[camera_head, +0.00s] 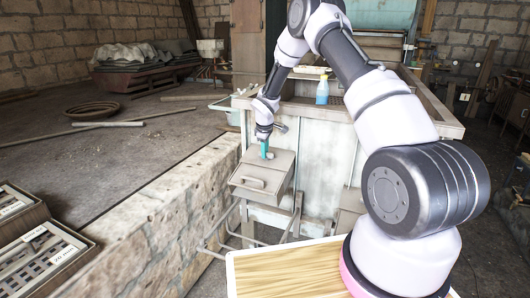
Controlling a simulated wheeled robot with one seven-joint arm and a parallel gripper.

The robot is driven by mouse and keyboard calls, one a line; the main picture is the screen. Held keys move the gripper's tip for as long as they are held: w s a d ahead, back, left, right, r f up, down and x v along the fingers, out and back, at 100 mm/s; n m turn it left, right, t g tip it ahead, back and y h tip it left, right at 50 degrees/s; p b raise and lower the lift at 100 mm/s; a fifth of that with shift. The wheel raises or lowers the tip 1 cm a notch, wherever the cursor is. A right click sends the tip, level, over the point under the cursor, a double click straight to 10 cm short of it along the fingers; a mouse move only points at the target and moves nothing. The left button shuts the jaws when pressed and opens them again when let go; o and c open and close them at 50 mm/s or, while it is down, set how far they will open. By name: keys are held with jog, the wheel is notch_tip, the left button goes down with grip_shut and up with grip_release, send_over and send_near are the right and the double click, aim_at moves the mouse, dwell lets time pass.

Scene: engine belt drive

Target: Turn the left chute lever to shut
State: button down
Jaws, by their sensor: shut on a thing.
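The left chute (277,178) is a grey metal box with a sloping lid and a bar handle on the front of the big pale machine. My gripper (265,146) points down at the top of this chute. It is shut on the left chute lever, which is small here and mostly hidden by the fingers. A teal upright piece (264,149) shows at the fingertips; I cannot tell whether it is finger or lever. The lever's exact angle cannot be read.
A second chute (349,211) is partly behind my arm. A stone wall edge (165,215) runs at left. Metal rails (228,232) lie below the chute.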

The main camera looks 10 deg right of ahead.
dwell(0.4)
jog(key=c, duration=0.7)
grip_release()
jog(key=shift+r, duration=0.1)
jog(key=v, duration=1)
jog(key=shift+s+r, duration=0.1)
jog(key=shift+r, duration=0.25)
jog(key=shift+r, duration=0.1)
